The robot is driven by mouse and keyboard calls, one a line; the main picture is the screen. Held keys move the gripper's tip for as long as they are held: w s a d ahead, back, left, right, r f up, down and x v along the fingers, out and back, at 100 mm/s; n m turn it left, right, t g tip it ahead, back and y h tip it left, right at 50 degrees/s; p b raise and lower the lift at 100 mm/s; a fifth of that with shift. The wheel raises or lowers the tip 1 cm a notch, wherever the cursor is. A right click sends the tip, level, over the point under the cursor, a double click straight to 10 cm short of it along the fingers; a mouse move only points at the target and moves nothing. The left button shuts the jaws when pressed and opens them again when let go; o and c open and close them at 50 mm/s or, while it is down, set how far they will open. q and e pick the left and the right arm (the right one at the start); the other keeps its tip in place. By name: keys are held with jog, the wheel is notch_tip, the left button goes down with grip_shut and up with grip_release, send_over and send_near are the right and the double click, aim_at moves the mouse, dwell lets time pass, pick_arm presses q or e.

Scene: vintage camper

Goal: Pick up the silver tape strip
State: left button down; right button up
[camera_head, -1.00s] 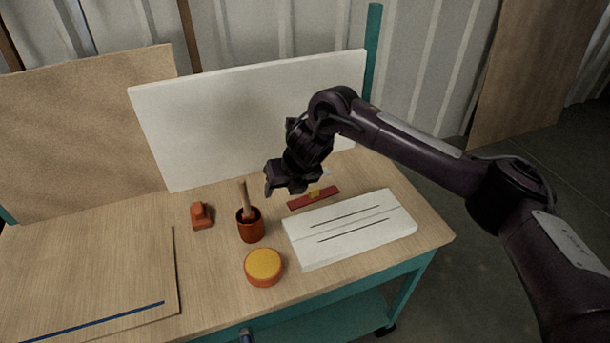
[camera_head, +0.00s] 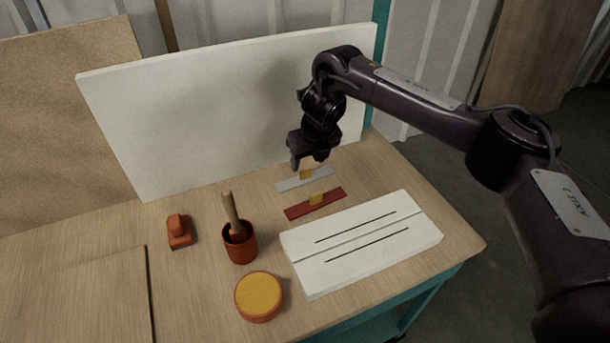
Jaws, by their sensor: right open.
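The silver tape strip (camera_head: 291,184) lies flat on the wooden workbench, in front of the white upright panel. A small yellow tab (camera_head: 306,174) stands at its middle. My right gripper (camera_head: 310,166) is open, pointing down just above the strip by the yellow tab. I cannot tell whether the fingers touch the tab. A red strip (camera_head: 330,201) with its own yellow tab lies parallel, just nearer to me. My left gripper is not in view.
A white slotted block (camera_head: 360,243) lies at the right front. A red cup with a wooden-handled tool (camera_head: 240,246), an orange block-shaped item (camera_head: 179,231) and a round yellow-topped tin (camera_head: 258,296) stand to the left. The white panel (camera_head: 220,110) rises close behind the strip.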

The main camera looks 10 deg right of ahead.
aim_at(305, 170)
jog(key=x, duration=0.4)
jog(key=shift+a, duration=0.1)
jog(key=shift+f, duration=0.15)
jog(key=c, duration=0.9)
jog(key=shift+c, duration=0.7)
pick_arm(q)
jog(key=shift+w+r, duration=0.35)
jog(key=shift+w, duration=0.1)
